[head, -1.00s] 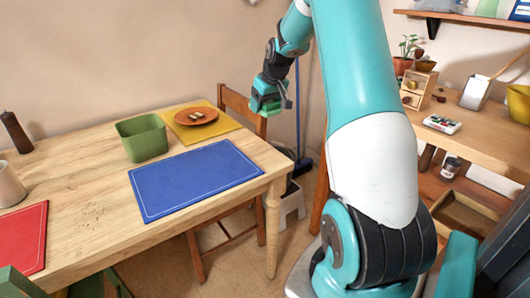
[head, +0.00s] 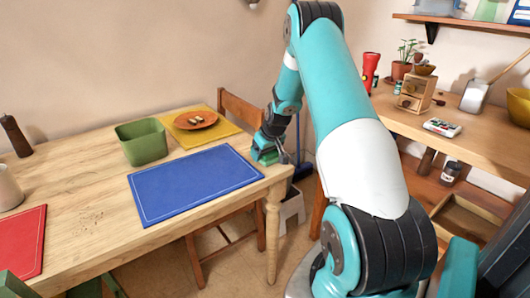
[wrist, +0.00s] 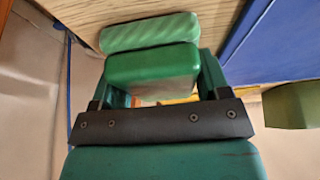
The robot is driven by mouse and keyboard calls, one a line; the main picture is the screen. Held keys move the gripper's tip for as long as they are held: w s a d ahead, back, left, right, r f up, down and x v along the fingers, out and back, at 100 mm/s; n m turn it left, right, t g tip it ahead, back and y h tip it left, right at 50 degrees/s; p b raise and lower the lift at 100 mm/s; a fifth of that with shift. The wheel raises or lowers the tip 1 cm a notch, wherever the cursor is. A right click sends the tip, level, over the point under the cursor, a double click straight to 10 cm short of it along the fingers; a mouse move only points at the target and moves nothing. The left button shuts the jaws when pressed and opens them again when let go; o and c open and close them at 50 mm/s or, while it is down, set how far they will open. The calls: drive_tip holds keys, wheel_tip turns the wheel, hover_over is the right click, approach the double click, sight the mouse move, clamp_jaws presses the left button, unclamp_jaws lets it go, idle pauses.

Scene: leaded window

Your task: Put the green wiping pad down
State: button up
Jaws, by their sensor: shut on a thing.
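My gripper (head: 265,156) is at the right end of the wooden table, beside the blue mat's right corner. It is shut on the green wiping pad. In the wrist view the pad (wrist: 152,72) shows as a green block between the fingers, with a ribbed lighter green part beyond it. In the head view the pad (head: 264,157) is small and partly hidden by the gripper. The table top (head: 90,188) lies behind it in the wrist view. I cannot tell whether the pad touches the table.
A blue mat (head: 195,183), a green bin (head: 142,143), and an orange plate (head: 195,120) on a yellow mat (head: 224,129) are near. A chair (head: 240,108) stands behind the table's right end. A red mat (head: 22,242) and crumbs (head: 88,217) are left. Bare wood fronts the blue mat.

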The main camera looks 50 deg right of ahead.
drive_tip(key=o, duration=0.9)
drive_tip(key=v, duration=1.2)
drive_tip(key=s+a+r+n+y, duration=0.15)
drive_tip(key=a+r, duration=0.25)
drive_tip(key=a, duration=0.9)
drive_tip(key=a+r+n+y, duration=0.2)
drive_tip(key=a+r+n, duration=0.15)
drive_tip(key=a, duration=1.05)
drive_tip(key=s+a+r+n+g+y, duration=0.1)
drive_tip(key=s+a+r+n+g, duration=0.1)
drive_tip(key=s+a, duration=0.7)
drive_tip(key=s+a+r+n+g, duration=0.2)
drive_tip(key=s+a, duration=0.6)
drive_tip(key=s, duration=0.4)
drive_tip(key=shift+s+a+n+y, duration=0.3)
drive_tip(key=shift+s+a+y, duration=0.05)
drive_tip(key=shift+a, duration=0.05)
